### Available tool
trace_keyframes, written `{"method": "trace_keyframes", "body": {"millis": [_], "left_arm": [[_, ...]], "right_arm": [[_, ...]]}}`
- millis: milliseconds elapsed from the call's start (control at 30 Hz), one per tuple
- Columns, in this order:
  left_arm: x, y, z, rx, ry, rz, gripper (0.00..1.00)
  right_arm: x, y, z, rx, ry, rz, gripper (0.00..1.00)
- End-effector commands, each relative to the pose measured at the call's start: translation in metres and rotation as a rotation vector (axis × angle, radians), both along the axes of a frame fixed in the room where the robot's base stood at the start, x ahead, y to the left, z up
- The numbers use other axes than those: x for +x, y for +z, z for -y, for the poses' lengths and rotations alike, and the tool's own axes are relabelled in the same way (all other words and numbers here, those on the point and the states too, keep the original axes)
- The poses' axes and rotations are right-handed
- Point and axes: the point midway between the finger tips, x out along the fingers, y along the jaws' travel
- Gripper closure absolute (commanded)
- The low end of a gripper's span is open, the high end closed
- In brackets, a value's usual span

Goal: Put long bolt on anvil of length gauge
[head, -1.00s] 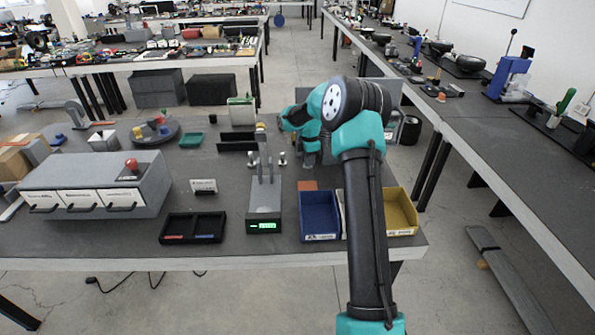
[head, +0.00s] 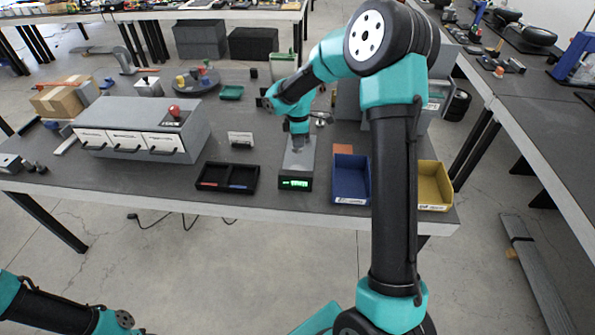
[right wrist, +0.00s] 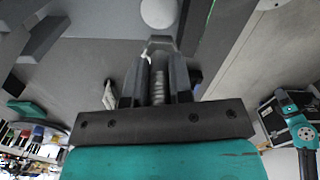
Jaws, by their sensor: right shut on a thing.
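The length gauge (head: 296,170) is a grey block with a lit green display on its front, near the table's front edge. My right gripper (head: 298,143) points down over the gauge and hides its upper part and anvil. In the right wrist view the right gripper (right wrist: 158,85) is shut on the long bolt (right wrist: 158,82), whose threaded shank lies between the fingers with a wider end toward the top. A pale round disc (right wrist: 158,12) shows beyond that end; I cannot tell if they touch. My left gripper is out of view; only my left arm shows, low at left.
A black two-part tray (head: 228,178) is left of the gauge, with a small white sign (head: 240,139) behind it. A blue bin (head: 351,180) and a yellow bin (head: 436,186) stand to the right. A grey drawer cabinet (head: 192,132) is further left.

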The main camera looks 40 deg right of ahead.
Motion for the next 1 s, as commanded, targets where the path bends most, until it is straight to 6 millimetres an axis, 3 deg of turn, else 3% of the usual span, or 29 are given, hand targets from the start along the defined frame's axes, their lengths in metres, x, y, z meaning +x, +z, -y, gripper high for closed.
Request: {"method": "trace_keyframes", "body": {"millis": [267, 600, 1000], "left_arm": [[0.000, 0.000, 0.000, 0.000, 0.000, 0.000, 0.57], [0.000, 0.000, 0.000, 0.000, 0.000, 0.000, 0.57], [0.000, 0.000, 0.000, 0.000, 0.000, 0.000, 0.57]], "right_arm": [[0.000, -0.008, 0.001, 0.000, 0.000, -0.001, 1.00], [0.000, -0.059, 0.001, 0.000, 0.000, -0.001, 1.00], [0.000, -0.065, 0.001, 0.000, 0.000, 0.000, 1.00]]}}
